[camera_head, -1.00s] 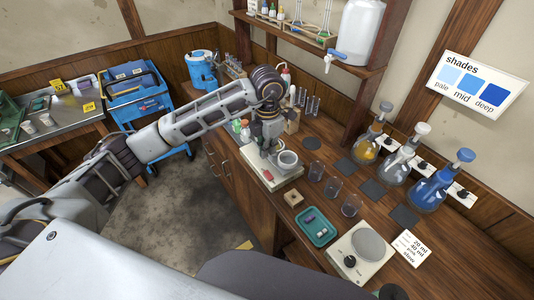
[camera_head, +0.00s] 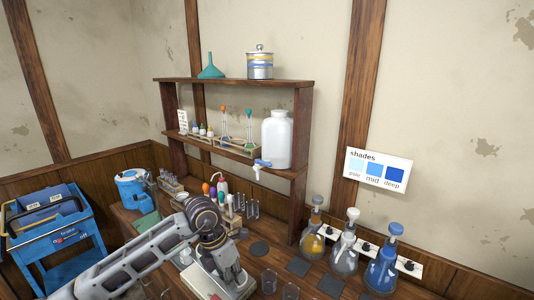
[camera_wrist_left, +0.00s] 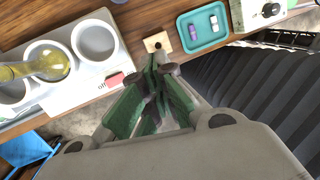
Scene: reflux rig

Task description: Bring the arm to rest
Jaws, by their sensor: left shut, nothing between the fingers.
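My left arm comes in from the lower left in the head view, bends at a dark joint and points down. My left gripper (camera_head: 228,272) hangs over the workbench beside the white block. In the left wrist view its green-padded fingers (camera_wrist_left: 160,72) are shut with nothing between them. The white block (camera_wrist_left: 122,62) has round wells and a red switch marked off. A round flask with yellow liquid (camera_wrist_left: 48,64) sits at one well. My right gripper is in neither view.
A small wooden block (camera_wrist_left: 157,42) and a teal tray (camera_wrist_left: 203,44) with two small items lie near the fingers. Stoppered flasks (camera_head: 343,252) stand along the wall. A shelf (camera_head: 232,82) rises behind the bench. A blue trolley (camera_head: 55,242) stands at left.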

